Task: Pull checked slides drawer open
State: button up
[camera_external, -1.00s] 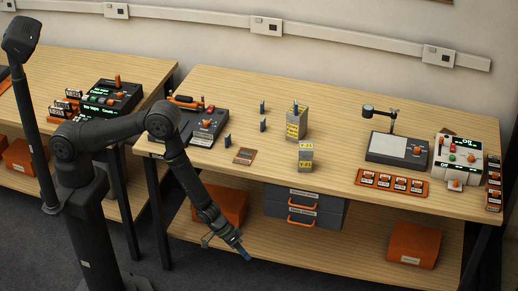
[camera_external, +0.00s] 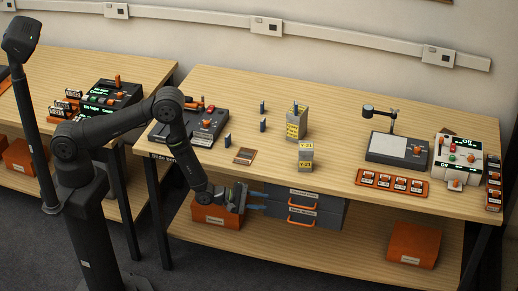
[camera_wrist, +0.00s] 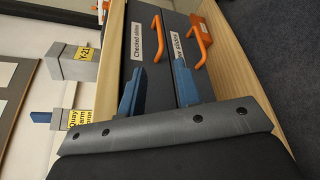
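The checked slides drawer (camera_wrist: 143,72) is dark grey with a white label and an orange bar handle (camera_wrist: 158,38). It is the upper drawer of the grey unit under the tabletop, and its upper front also shows in the external view (camera_external: 328,200). It looks shut. My gripper (camera_external: 260,196) is at the left end of the unit, its fingers pointing right. In the wrist view my gripper (camera_wrist: 157,88) is open, with blue fingertips apart and nothing between them. The handle lies ahead of the fingertips, not touched.
A second drawer (camera_wrist: 186,50) with its own orange handle (camera_wrist: 202,42) sits directly below. The tabletop edge (camera_wrist: 111,45) runs close above the drawers. An orange box (camera_external: 215,216) stands on the lower shelf behind my gripper. Another orange box (camera_external: 413,244) stands at right.

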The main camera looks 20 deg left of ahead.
jog(key=x, duration=1.3)
jog(key=shift+c, duration=0.4)
grip_shut()
